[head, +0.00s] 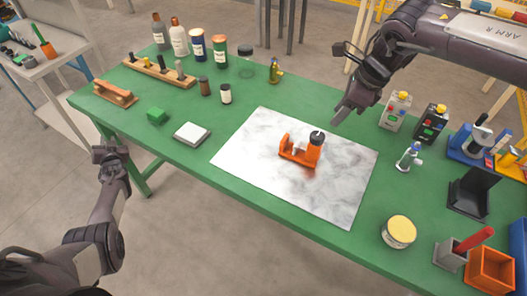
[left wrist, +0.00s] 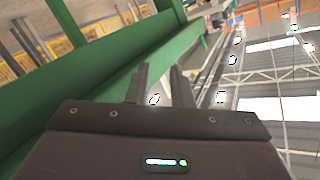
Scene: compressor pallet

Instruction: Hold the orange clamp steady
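The orange clamp (head: 300,153) rests on a white marbled mat (head: 250,150) on the green table. It has a dark round knob at its upper right end, and nothing is touching it. My right gripper (head: 342,108) hangs above the table, up and to the right of the clamp and apart from it; whether its fingers are open cannot be made out. My left gripper (head: 110,154) is off the table's left front edge, far from the clamp. In the left wrist view my left gripper (left wrist: 160,82) shows two fingers apart with nothing between them.
Bottles (head: 179,38) stand at the back left. A yellow-lidded jar (head: 398,232) and an orange bin (head: 490,270) are at the right.

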